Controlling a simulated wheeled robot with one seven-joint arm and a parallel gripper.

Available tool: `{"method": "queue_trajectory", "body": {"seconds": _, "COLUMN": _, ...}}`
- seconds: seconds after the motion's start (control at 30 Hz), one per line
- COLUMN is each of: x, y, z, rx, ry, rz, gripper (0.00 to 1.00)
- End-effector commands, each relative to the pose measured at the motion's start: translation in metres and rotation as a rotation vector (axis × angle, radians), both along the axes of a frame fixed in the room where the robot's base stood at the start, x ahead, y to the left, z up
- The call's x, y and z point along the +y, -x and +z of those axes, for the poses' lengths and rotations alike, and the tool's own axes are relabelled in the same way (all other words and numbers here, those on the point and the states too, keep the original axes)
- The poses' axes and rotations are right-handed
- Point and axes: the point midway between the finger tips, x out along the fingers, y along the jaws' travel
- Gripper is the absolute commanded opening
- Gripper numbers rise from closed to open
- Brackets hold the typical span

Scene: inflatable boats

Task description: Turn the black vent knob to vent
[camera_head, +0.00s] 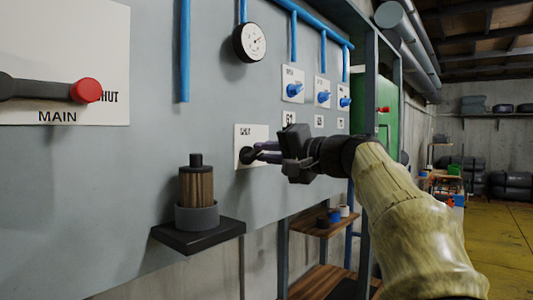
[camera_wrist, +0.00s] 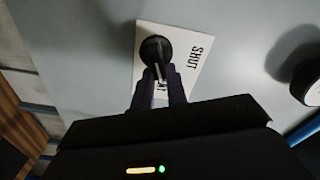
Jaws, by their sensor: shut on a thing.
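The black vent knob (camera_wrist: 155,51) sits on a white plate (camera_wrist: 191,75) on the grey panel. The plate reads SHUT in the wrist view; a second word is mostly hidden by my fingers. In the head view the knob (camera_head: 247,155) shows at the left of its plate (camera_head: 258,133). My gripper (camera_head: 262,152) reaches it from the right, its two dark fingers closed around the knob's handle. In the wrist view the fingertips (camera_wrist: 158,78) lie on both sides of the handle, which points down toward the gripper.
A shelf (camera_head: 198,234) with a brown ribbed cylinder (camera_head: 196,187) juts out left below the knob. A gauge (camera_head: 249,42) hangs above. Several blue valves (camera_head: 293,90) are at upper right. A red-ended MAIN lever (camera_head: 85,90) is at far left.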

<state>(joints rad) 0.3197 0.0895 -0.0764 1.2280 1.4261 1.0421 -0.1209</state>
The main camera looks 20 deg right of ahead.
Motion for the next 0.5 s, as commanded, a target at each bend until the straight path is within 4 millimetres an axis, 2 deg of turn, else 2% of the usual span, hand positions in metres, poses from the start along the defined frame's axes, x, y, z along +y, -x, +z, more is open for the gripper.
{"method": "queue_trajectory", "body": {"seconds": 0.5, "x": -0.0019, "y": -0.0009, "z": -0.0028, "rx": 0.051, "ry": -0.067, "rz": -0.003, "gripper": 0.00}}
